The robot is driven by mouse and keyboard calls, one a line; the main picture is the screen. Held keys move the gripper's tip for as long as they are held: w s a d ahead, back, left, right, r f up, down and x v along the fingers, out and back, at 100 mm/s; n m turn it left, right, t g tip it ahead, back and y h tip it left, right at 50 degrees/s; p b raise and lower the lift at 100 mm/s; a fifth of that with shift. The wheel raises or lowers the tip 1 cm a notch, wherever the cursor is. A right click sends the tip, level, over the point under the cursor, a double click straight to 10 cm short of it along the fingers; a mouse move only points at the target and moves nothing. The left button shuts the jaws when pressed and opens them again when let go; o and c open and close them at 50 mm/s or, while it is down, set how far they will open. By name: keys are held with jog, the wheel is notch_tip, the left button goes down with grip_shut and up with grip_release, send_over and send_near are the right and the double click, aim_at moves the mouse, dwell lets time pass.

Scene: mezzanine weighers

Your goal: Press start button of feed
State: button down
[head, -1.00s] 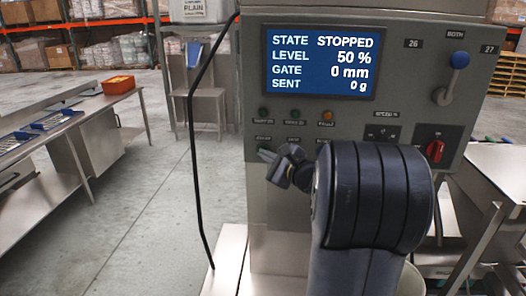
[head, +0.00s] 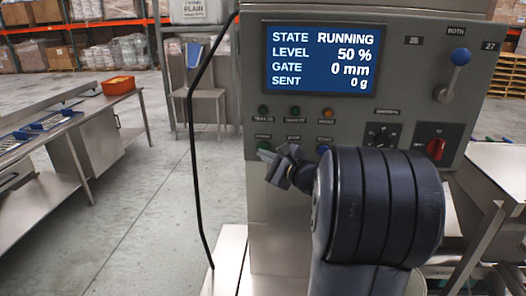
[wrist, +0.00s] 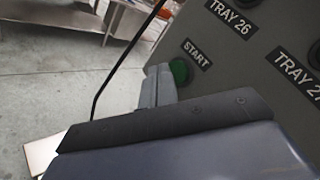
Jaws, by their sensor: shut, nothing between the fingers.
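The feed's control panel (head: 410,105) is grey, and its blue screen (head: 319,59) reads STATE RUNNING, LEVEL 50 %, GATE 0 mm, SENT 0 g. The green start button (wrist: 180,71) shows in the wrist view beside its START label (wrist: 197,54). My gripper (wrist: 157,82) is shut and empty, with its fingertips just left of the green button. I cannot tell whether they touch it. In the head view my gripper (head: 268,155) is at the panel's lower left, and my wrist and arm hide part of the lower panel.
A blue-knobbed lever (head: 460,58), a red rotary switch (head: 436,148) and a black speed dial (head: 382,136) are on the panel. A black cable (head: 194,150) hangs at its left. A steel bench (head: 50,190) stands further left, with open floor between.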

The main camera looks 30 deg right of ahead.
jog(key=shift+s, duration=0.1)
jog(key=s+a+b, duration=0.1)
jog(key=s, duration=0.1)
jog(key=s+a, duration=0.1)
jog(key=s, duration=0.1)
jog(key=shift+a+b, duration=0.4)
dwell(0.7)
jog(key=s+a+p, duration=0.2)
jog(key=s, duration=0.1)
jog(key=shift+s, duration=0.2)
dwell(0.7)
